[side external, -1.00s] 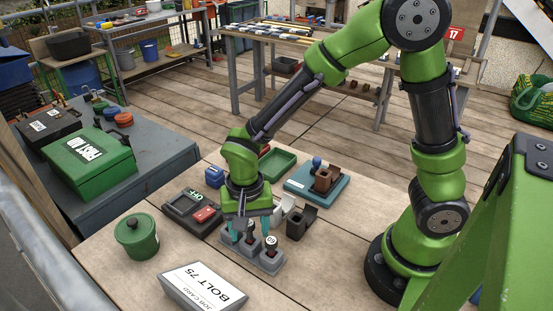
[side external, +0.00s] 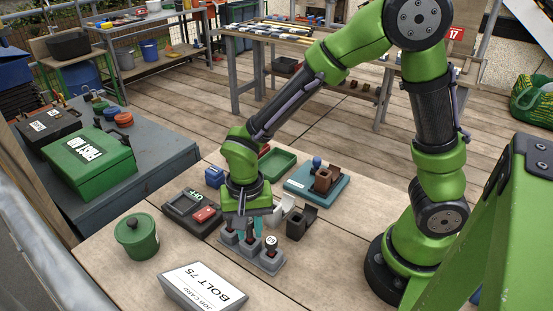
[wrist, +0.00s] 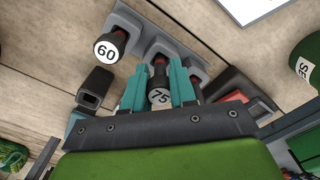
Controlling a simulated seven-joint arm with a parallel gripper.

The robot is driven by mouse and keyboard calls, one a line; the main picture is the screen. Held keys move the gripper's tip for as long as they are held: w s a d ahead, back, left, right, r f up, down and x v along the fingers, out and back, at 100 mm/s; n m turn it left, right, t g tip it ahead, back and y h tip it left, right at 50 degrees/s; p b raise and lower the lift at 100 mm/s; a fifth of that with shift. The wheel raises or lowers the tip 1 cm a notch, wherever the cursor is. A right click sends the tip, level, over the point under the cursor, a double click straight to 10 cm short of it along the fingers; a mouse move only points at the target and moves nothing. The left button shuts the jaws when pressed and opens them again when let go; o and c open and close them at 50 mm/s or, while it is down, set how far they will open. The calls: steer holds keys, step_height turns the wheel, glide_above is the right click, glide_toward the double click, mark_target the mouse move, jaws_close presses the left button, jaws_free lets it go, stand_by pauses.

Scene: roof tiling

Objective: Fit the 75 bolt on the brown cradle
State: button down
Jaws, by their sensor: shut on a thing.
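In the wrist view the 75 bolt (wrist: 159,95), dark-headed with a white label, sits between the teal fingers of my gripper (wrist: 160,90). The fingers are shut on it. Its lower part is at the middle of a grey rack (wrist: 195,52); I cannot tell whether it has lifted. In the side view my gripper (side external: 243,228) is down at this rack (side external: 272,264) and partly hides the bolt. The brown cradle (side external: 328,176) stands on a teal base plate (side external: 302,189) behind and to the right, beside a blue knob.
The 60 bolt (wrist: 109,48) stands in the neighbouring slot. A switch box (side external: 190,212), green pot (side external: 136,237), green tray (side external: 274,163) and job card (side external: 203,287) lie around.

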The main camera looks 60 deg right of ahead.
step_height(320, 180, up, 8)
steer(key=w+d+r+m, duration=0.1)
steer(key=d+r+m, duration=0.15)
steer(key=d, duration=0.55)
steer(key=w+d+r+m, duration=0.1)
steer(key=d+r+m, duration=0.15)
steer(key=d, duration=0.45)
steer(key=s+d+r+m, duration=0.2)
steer(key=s+d+m, duration=0.3)
steer(key=d, duration=0.5)
steer(key=shift+n, duration=0.5)
steer(key=shift+s+f, duration=0.2)
steer(key=shift+f, duration=1.45)
steer(key=shift+s+f, duration=0.15)
steer(key=shift+f, duration=1.55)
steer(key=shift+s+f, duration=0.2)
steer(key=shift+f, duration=1.45)
steer(key=shift+f, duration=0.55)
steer(key=c, duration=0.8)
jaws_free()
steer(key=shift+r, duration=0.1)
steer(key=shift+r, duration=3.45)
